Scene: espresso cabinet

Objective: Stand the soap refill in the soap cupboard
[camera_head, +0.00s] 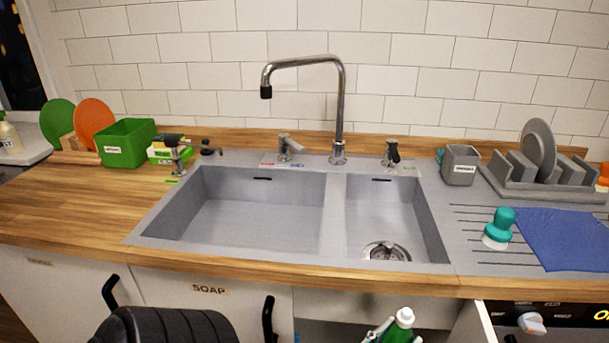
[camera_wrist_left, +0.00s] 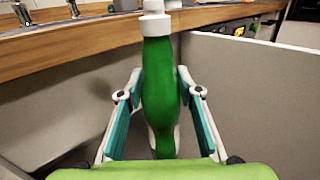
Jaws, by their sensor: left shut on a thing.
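The soap refill is a green bottle with a white cap. Its cap and shoulder (camera_head: 404,319) show at the bottom edge of the head view, and the rest is cut off. In the left wrist view the green bottle (camera_wrist_left: 162,85) stands roughly upright between the fingers. My left gripper (camera_wrist_left: 160,115) is shut on its body; the gripper's tips (camera_head: 394,334) also show beside the bottle in the head view. The cupboard door marked SOAP (camera_head: 208,289) appears shut, left of the bottle. My right gripper is not in view.
An opening under the sink lies behind the bottle. An open white door (camera_head: 487,325) stands right of it, also in the wrist view (camera_wrist_left: 250,85). The wooden counter edge (camera_head: 330,275) overhangs above. Dark handles (camera_head: 268,318) project from the cupboard fronts.

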